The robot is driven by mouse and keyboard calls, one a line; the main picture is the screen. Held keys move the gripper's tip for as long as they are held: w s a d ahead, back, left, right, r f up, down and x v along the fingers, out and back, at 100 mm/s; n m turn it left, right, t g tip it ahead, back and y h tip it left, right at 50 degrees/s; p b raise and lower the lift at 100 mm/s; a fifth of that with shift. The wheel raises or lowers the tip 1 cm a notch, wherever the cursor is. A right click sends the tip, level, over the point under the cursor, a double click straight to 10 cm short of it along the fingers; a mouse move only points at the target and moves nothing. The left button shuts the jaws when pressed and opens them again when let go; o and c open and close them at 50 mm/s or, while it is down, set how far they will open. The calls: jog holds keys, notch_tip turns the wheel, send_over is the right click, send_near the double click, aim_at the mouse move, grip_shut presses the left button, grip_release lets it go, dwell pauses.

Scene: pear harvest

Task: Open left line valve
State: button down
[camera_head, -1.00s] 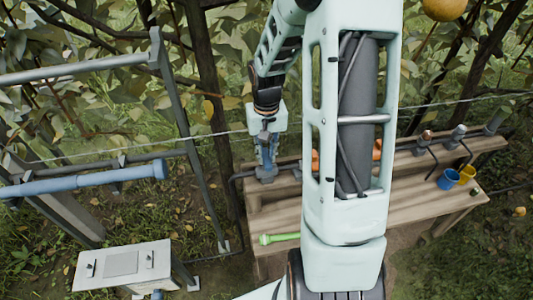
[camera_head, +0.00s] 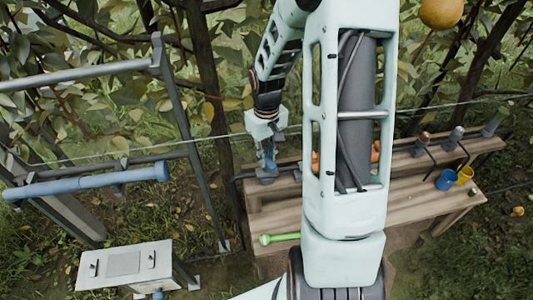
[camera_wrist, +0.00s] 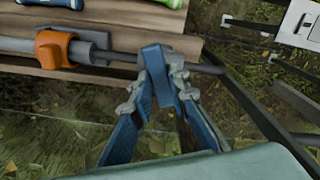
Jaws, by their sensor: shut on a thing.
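My gripper (camera_wrist: 165,82) is shut on a blue valve handle (camera_wrist: 156,62), which stands upright between the fingertips in the wrist view. The handle's lower part and the valve body are mostly hidden by the fingers. A dark pipe (camera_wrist: 208,69) runs out to the right of the grip. In the head view my gripper (camera_head: 270,158) is at the left back end of the wooden bench, just above a grey pipe fitting (camera_head: 266,176).
An orange clamp (camera_wrist: 55,50) sits on the grey pipe left of the grip. A metal frame (camera_head: 188,150) stands left.

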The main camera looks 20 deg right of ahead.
jog(key=n+p, duration=0.1)
jog(key=n, duration=0.2)
jog(key=shift+r+n, duration=0.15)
jog(key=shift+n, duration=0.25)
jog(key=n+p, duration=0.2)
jog(key=n, duration=0.1)
jog(key=shift+n, duration=0.3)
jog(key=n+p, duration=0.3)
jog(key=n, duration=0.2)
jog(key=shift+n, duration=0.6)
jog(key=c, duration=1.8)
grip_release()
jog(key=shift+c, duration=0.2)
notch_tip(320, 180, up, 12)
